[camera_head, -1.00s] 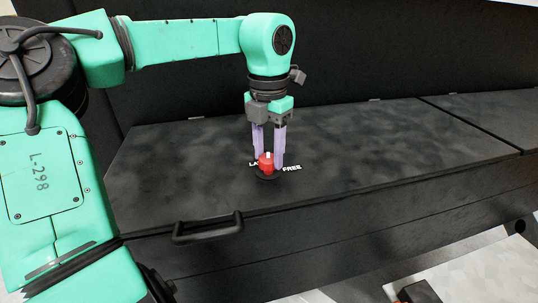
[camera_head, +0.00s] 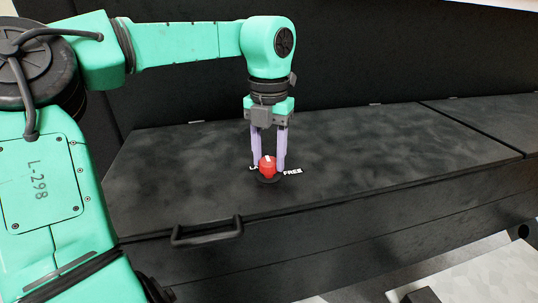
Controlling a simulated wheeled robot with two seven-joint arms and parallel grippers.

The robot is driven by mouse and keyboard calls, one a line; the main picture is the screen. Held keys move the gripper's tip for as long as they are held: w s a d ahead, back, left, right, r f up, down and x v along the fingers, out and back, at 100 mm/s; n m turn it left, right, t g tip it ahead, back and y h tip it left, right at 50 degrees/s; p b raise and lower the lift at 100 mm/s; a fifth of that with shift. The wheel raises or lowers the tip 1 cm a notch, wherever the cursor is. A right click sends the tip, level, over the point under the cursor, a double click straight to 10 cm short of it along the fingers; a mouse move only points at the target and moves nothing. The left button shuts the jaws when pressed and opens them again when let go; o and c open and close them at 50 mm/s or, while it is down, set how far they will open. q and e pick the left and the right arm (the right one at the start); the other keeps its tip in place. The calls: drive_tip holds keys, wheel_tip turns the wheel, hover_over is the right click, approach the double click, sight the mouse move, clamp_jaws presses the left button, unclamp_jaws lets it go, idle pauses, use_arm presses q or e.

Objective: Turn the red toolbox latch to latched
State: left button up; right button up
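The red toolbox latch (camera_head: 267,167) is a round red knob with a white mark on top. It stands on a dark round base on the black toolbox lid (camera_head: 380,150). White letters "FREE" (camera_head: 292,172) show to its right; the label on its left is mostly hidden, with only its first letters showing. My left gripper (camera_head: 268,167) points down from above with its two pale purple fingers, one on each side of the knob. The fingers appear closed against its sides. The knob's white mark points roughly away from me. My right gripper is out of view.
A black handle (camera_head: 208,230) sticks out from the toolbox front, left of the latch. A dark panel (camera_head: 360,50) rises behind the lid. The lid around the latch is clear. A pale surface (camera_head: 480,275) shows at the lower right.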

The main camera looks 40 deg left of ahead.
sight(268, 161)
use_arm(q)
drive_tip(key=o, duration=0.4)
drive_tip(key=shift+s+f, duration=0.1)
drive_tip(key=shift+f, duration=0.05)
drive_tip(key=shift+r, duration=0.2)
drive_tip(key=shift+r, duration=0.35)
wheel_tip(268, 161, up, 14)
drive_tip(key=shift+f+p, duration=0.15)
drive_tip(key=shift+p, duration=0.25)
